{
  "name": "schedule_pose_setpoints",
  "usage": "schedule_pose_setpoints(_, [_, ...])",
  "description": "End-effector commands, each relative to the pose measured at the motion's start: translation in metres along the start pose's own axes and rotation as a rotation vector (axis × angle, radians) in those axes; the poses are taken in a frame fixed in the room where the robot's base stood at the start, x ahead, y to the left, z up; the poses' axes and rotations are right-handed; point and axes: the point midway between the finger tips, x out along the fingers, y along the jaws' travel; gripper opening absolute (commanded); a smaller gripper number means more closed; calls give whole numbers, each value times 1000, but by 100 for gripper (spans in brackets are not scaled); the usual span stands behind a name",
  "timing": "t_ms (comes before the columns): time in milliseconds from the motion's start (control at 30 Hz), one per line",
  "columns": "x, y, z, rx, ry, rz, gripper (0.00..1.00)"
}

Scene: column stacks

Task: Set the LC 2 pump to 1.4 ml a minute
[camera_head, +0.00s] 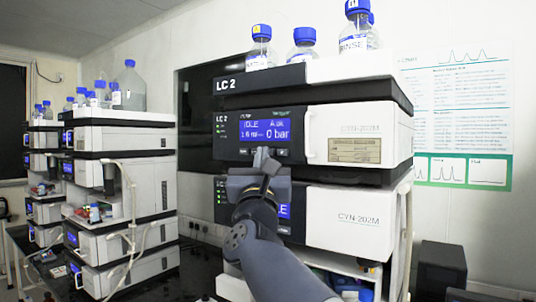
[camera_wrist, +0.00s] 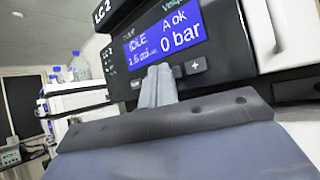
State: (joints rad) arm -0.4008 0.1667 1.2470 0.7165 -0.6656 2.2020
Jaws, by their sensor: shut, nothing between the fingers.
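The LC 2 pump (camera_head: 318,133) is a white and black module in the near stack, below the LC 2 top tray. Its blue display (camera_head: 265,125) reads IDLE, A ok, 0 bar and a flow of about 1.6; the same display fills the upper wrist view (camera_wrist: 168,43). A plus button (camera_wrist: 195,66) shows below the display, right of my fingertips. My gripper (camera_head: 262,153) is shut and empty, its tips just under the display at the button row. In the wrist view the fingers (camera_wrist: 158,72) cover part of that row, so the minus button is not clearly visible. I cannot tell whether they touch the panel.
A second CYN-202M module (camera_head: 350,216) sits below, its display partly hidden by my arm. Blue-capped bottles (camera_head: 304,46) stand on top of the stack. Other column stacks (camera_head: 122,190) stand to the left. A black box (camera_head: 442,264) is at the lower right.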

Motion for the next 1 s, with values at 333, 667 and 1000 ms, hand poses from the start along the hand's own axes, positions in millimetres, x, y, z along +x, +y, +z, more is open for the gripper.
schedule_pose_setpoints(333, [3,-2,-2,0,0,0,0])
schedule_pose_setpoints(667, [2,-1,-2,0,0,1,0])
schedule_pose_setpoints(1000, [-9,6,5,1,0,1,0])
